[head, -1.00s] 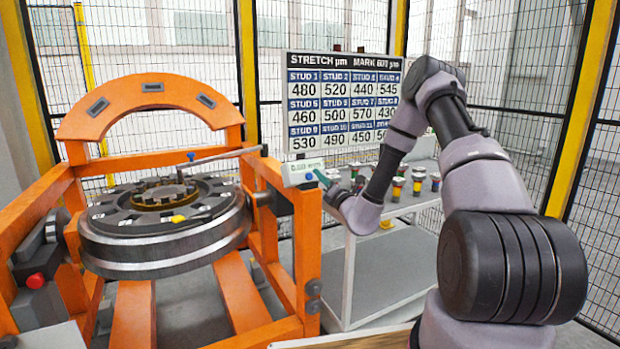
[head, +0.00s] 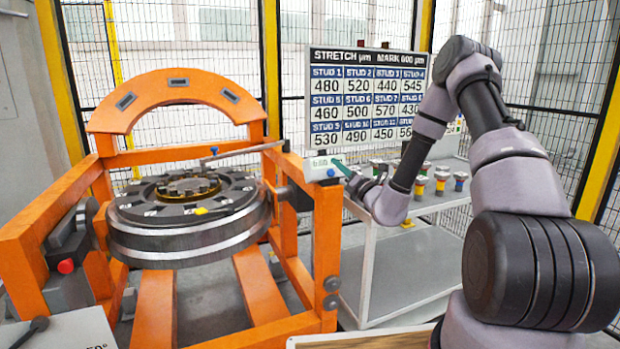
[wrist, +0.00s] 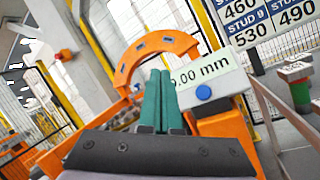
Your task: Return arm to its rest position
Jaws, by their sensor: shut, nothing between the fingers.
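My gripper (wrist: 157,100) shows in the wrist view as two teal fingers lying together, with nothing between them. In the head view my gripper (head: 342,169) is at the end of my folded arm, close to a small white readout box (head: 323,167) on the orange gantry's right post. In the wrist view the readout box (wrist: 215,88) reads "0.00 mm", has a blue button and sits just right of the fingertips. I cannot tell whether the fingers touch it. My arm bends high on the right side of the head view.
The orange gantry (head: 327,250) holds a round dark wheelset (head: 190,240) at left. A grey cart (head: 405,262) with several coloured studs stands behind my forearm. A stretch board (head: 367,100) hangs behind it. Yellow-posted mesh fencing encloses the area.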

